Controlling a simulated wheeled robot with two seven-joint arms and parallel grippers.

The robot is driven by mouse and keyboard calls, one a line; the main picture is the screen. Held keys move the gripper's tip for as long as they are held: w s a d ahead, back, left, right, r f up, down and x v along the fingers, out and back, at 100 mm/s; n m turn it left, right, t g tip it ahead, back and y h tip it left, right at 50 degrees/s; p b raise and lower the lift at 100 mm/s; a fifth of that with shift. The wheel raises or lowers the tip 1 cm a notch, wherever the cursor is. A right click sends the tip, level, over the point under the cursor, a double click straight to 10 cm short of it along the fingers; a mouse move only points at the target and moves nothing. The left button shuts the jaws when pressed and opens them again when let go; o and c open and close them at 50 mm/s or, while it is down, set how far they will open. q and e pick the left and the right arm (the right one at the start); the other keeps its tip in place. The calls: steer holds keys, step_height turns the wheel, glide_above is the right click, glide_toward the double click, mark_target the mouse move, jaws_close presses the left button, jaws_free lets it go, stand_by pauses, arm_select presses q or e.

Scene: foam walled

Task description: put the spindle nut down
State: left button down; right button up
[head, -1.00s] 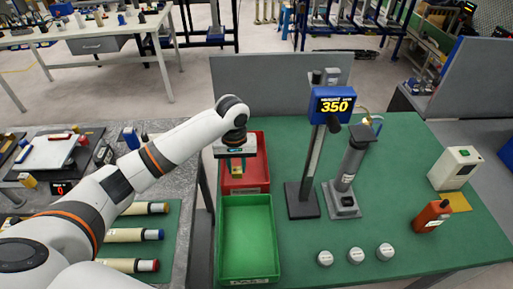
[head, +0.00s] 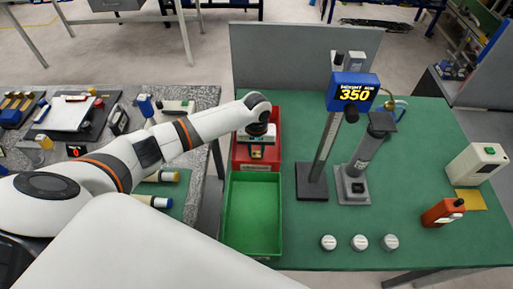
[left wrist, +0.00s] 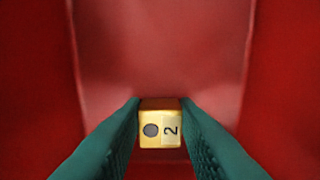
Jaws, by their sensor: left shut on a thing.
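In the head view my left gripper (head: 257,150) points down at the red bin (head: 241,162), with the nut mostly hidden. Red walls surround the nut in the wrist view. I cannot tell whether it touches the bin floor. My right gripper is not in view.
An empty green bin (head: 253,215) stands just in front of the red one. To the right are a stand with a "350" display (head: 352,92), a grey cylinder device (head: 366,155), several white-topped round pieces (head: 360,242) and an orange bottle (head: 442,211). A grey panel (head: 290,60) stands behind.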

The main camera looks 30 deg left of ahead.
arm_select(q)
steer(key=c, duration=1.3)
jaws_free()
steer(key=shift+f, duration=0.1)
steer(key=shift+o, duration=0.8)
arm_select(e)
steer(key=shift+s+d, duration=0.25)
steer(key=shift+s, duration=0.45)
arm_select(q)
step_height(320, 180, up, 12)
steer(key=b, duration=0.1)
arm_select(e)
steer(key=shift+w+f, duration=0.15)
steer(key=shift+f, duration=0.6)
